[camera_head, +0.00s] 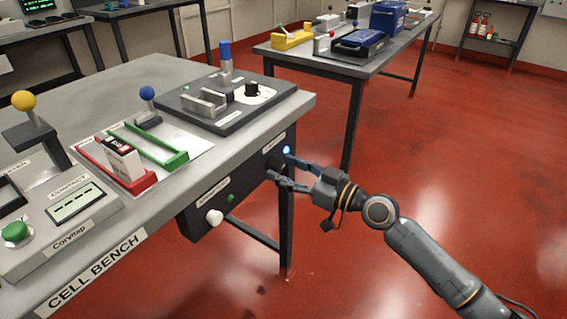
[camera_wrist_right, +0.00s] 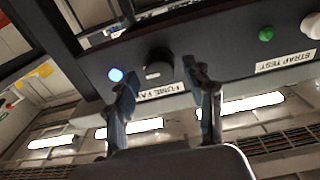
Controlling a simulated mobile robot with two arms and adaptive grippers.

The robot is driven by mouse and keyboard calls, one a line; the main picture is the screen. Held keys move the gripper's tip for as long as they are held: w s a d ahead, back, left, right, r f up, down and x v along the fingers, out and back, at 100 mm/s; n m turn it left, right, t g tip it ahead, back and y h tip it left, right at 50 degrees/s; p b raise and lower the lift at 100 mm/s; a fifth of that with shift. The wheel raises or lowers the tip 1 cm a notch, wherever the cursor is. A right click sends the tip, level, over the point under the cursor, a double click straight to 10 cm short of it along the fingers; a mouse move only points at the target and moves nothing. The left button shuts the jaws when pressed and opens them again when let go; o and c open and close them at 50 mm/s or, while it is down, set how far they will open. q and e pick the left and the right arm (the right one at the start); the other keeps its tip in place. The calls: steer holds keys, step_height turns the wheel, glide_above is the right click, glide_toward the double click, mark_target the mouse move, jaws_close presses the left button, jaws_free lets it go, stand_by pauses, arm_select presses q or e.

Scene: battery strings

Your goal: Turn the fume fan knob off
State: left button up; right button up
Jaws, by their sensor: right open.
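The fume fan knob (camera_wrist_right: 157,68) is a dark round knob on the black panel (camera_head: 240,190) under the cell bench's front edge. Its FUME FAN label (camera_wrist_right: 162,91) and a lit blue lamp (camera_wrist_right: 115,74) sit beside it; the lamp also shows in the head view (camera_head: 286,150). My right gripper (camera_head: 279,166) is open in front of the knob. In the wrist view its fingertips (camera_wrist_right: 160,70) appear on either side of the knob; I cannot tell whether they touch it. In the head view the fingers partly hide the knob. My left gripper is not in view.
A white knob (camera_head: 213,217) and green lamp (camera_head: 230,198) share the panel, near a STRAP TEST label (camera_wrist_right: 284,60). The cell bench (camera_head: 240,150) carries battery fixtures and levers above. A second table (camera_head: 340,70) stands behind. Red floor right of the bench is clear.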

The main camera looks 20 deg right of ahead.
steer(key=shift+w+a, duration=0.3)
steer(key=shift+w, duration=0.1)
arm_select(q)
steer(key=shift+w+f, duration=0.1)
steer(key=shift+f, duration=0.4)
arm_select(e)
jaws_close()
